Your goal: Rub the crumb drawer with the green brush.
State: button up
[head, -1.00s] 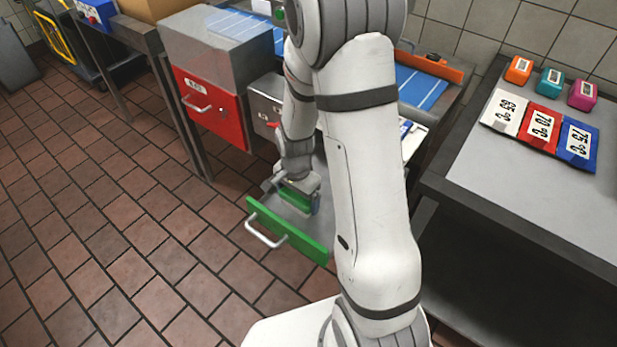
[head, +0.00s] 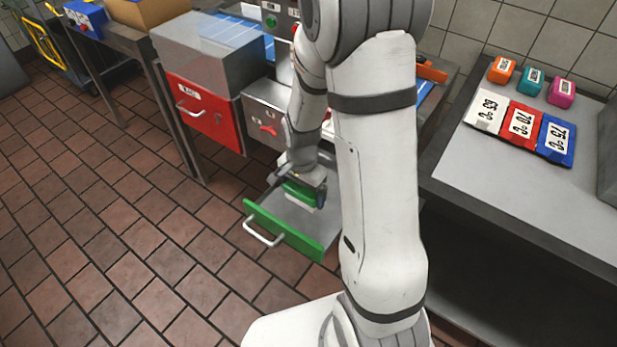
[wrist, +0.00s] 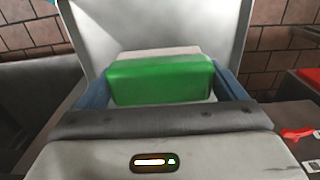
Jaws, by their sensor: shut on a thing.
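The crumb drawer (head: 283,230) is pulled open, with a green front, a pale handle and a grey metal tray (head: 318,222). My gripper (head: 306,186) is inside the drawer area, shut on the green brush (head: 298,194). In the wrist view the brush (wrist: 160,80) is a green block with a pale underside, held between the two blue fingers (wrist: 160,92). The grey tray (wrist: 160,25) shows behind it. I cannot tell for sure whether the brush touches the tray floor. My arm hides the drawer's right part.
A red drawer (head: 203,112) is in the cabinet to the left. A metal unit with a red knob (head: 268,129) stands above the open drawer. At right, a grey table (head: 530,190) holds labelled cards (head: 521,122) and small coloured timers (head: 531,80). Tiled floor (head: 120,250) is free at left.

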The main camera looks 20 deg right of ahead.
jog(key=shift+r+p, duration=0.65)
jog(key=shift+r, duration=0.6)
jog(key=shift+f, duration=0.1)
